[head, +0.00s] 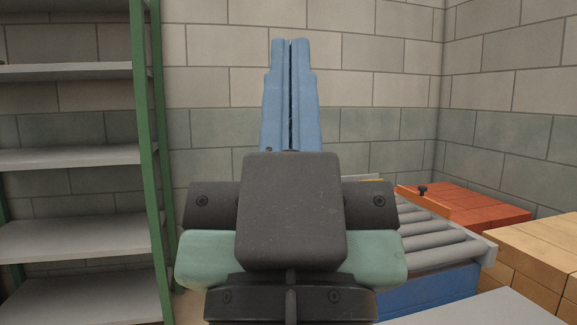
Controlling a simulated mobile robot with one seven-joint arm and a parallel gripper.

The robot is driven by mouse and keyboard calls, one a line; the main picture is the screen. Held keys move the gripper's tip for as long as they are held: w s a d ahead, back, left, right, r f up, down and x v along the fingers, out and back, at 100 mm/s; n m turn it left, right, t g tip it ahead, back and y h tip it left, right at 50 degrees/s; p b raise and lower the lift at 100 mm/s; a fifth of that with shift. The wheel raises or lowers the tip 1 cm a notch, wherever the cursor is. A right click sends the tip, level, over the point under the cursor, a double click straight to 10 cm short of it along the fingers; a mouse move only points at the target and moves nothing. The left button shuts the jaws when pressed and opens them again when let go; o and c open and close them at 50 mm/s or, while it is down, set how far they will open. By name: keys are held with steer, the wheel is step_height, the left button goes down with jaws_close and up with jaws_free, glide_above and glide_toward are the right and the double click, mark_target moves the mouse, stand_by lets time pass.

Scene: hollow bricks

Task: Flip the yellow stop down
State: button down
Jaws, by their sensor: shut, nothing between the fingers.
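My gripper (291,45) is in the middle of the head view, pointing up, with its two blue fingers side by side and shut on nothing. A small strip of yellow (374,180) shows just right of my arm, at the far end of a roller conveyor (455,249). It may be the yellow stop, but my arm hides most of that spot. I cannot tell whether it is up or down. My gripper appears well above the conveyor and is not touching the yellow piece.
An orange bar (425,203) with a black knob (423,190) lies along the conveyor's far side, by red-orange blocks (477,207). Tan blocks (540,248) stand at right, and a pale surface (490,309) at lower right. A green-posted shelf (75,157) stands at left.

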step_height(320, 180, up, 35)
steer(key=p, duration=3.2)
steer(key=shift+r+p, duration=0.2)
steer(key=shift+p, duration=0.15)
